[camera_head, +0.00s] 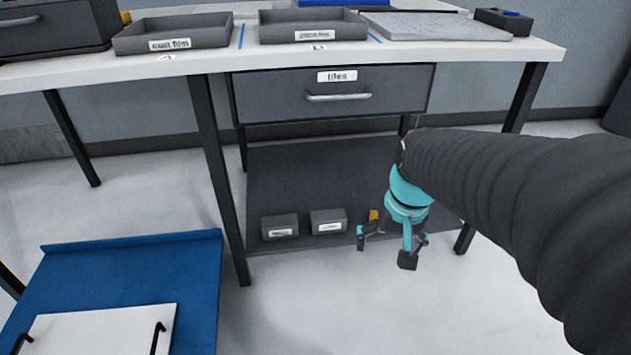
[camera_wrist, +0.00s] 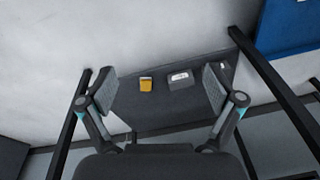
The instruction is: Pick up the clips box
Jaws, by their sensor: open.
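Two small dark grey boxes with white labels stand on the low shelf under the bench: a left box (camera_head: 280,226) and a right box (camera_head: 328,221). The labels are too small to read, so I cannot tell which is the clips box. My gripper (camera_head: 387,248) is open and empty, to the right of both boxes near the shelf's front edge. In the wrist view, my gripper (camera_wrist: 160,88) has its fingers wide apart. A labelled grey box (camera_wrist: 181,82) and a yellow item (camera_wrist: 146,85) show between them. The other box (camera_wrist: 223,66) is partly hidden behind the right finger.
The yellow item (camera_head: 373,214) also shows on the shelf (camera_head: 320,175), beside my gripper. A closed drawer (camera_head: 335,97) hangs above, and black table legs (camera_head: 215,165) flank the shelf. A blue board (camera_head: 190,280) lies at lower left. The floor in front is clear.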

